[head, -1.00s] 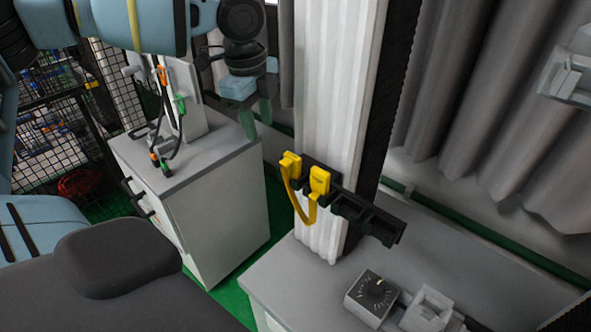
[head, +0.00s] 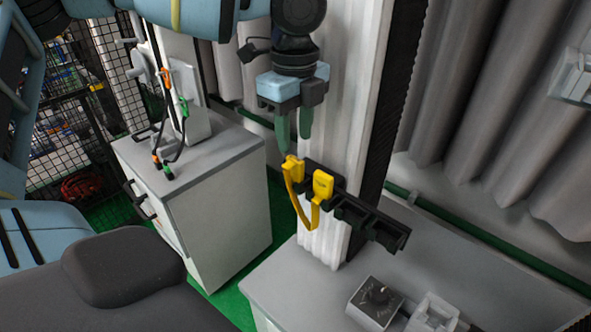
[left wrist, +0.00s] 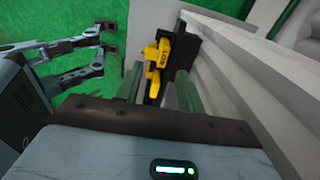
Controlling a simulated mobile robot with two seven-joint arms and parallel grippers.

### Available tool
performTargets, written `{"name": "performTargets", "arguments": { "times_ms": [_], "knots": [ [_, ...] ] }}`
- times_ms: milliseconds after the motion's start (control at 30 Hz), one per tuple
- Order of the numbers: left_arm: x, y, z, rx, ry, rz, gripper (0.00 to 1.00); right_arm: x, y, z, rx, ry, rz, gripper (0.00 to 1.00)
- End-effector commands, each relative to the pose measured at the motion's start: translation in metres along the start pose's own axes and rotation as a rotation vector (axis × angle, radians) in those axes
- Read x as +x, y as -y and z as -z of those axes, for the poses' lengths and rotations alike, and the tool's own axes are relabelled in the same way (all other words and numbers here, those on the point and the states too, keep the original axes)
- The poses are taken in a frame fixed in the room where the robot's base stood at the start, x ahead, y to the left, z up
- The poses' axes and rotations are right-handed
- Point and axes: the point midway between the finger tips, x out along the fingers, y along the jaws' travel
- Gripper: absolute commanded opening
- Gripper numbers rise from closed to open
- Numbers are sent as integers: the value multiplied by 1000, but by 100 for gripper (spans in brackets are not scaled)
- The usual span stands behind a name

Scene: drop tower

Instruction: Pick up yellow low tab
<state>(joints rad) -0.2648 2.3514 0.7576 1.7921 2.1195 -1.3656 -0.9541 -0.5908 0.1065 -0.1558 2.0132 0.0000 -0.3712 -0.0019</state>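Two yellow tabs joined by a yellow strap sit in a black holder (head: 365,216) on the white ribbed column. The left yellow tab (head: 293,168) is at the holder's end and the right yellow tab (head: 323,184) is beside it. The strap (head: 301,212) hangs in a loop below. My left gripper (head: 292,146) points down just above the left tab, with its green fingers apart and nothing between them. In the left wrist view, the yellow tabs (left wrist: 158,55) show beyond the open fingers (left wrist: 160,90). My right gripper (left wrist: 95,58) shows at the upper left with its fingers apart.
The white column (head: 340,90) stands close behind my left gripper. A grey bench (head: 290,285) below bears a dial box (head: 375,302) and a white fixture (head: 434,314). A white cabinet (head: 215,205) with cables stands at left.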

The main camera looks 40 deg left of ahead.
Motion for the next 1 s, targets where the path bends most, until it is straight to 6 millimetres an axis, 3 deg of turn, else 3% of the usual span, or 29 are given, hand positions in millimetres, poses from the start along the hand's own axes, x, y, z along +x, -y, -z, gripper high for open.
{"name": "performTargets", "arguments": {
  "times_ms": [400, 700, 1000],
  "knots": [
    [47, 4, -3, -1, 0, -2, 38, -2, 0, 4, -1, -8, -1, 36],
    [51, 4, -3, -2, 0, 1, 38, -2, 0, 4, 0, -7, -1, 36],
    [51, 4, -3, -2, 0, 0, 0, -2, 0, 4, 0, -6, -1, 36]
  ]
}}
